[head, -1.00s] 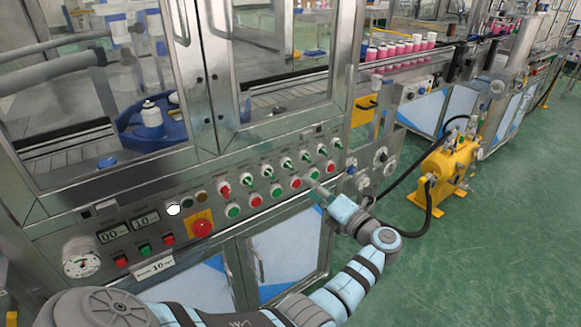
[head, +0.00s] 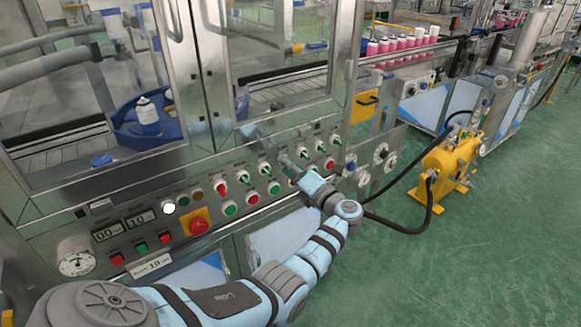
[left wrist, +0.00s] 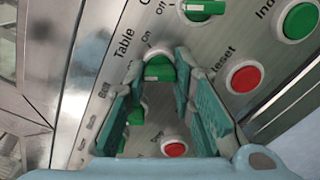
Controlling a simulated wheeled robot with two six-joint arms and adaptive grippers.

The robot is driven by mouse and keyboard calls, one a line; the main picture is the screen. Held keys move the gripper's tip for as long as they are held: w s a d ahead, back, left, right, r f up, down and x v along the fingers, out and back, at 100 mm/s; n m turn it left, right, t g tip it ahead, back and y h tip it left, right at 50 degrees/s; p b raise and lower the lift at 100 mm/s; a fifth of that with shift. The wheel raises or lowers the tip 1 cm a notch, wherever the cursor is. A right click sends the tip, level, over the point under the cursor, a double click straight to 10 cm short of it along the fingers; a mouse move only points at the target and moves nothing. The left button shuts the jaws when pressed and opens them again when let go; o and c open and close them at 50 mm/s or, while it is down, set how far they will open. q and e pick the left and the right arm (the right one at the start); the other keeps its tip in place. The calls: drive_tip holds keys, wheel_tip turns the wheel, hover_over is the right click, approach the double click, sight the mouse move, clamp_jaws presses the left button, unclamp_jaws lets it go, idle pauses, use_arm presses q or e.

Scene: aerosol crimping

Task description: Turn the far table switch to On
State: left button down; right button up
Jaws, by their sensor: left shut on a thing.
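The control panel carries a row of rotary switches. In the left wrist view, the green switch (left wrist: 159,70) beside the word "Table" sits between my left gripper's teal fingers (left wrist: 163,95), with "On" printed near it. The fingers are closed around its knob. The direction of its handle is partly hidden by them. In the head view my left gripper (head: 290,164) reaches the upper switch row from below right, and its fingertips hide the switch behind them. My right gripper is not in view.
Other green switches lie close by (left wrist: 205,9), along with red buttons (left wrist: 174,147) and a green button (left wrist: 300,21). A red emergency button (head: 198,226) is at the left of the panel. Glass doors stand above; a yellow pump (head: 450,165) stands on the right floor.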

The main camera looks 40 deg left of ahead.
use_arm(q)
drive_tip(key=shift+m, duration=0.4)
drive_tip(key=shift+m+p, duration=2.3)
drive_tip(key=shift+m, duration=3.3)
drive_tip(key=c, duration=1.4)
unclamp_jaws()
drive_tip(key=shift+o, duration=0.2)
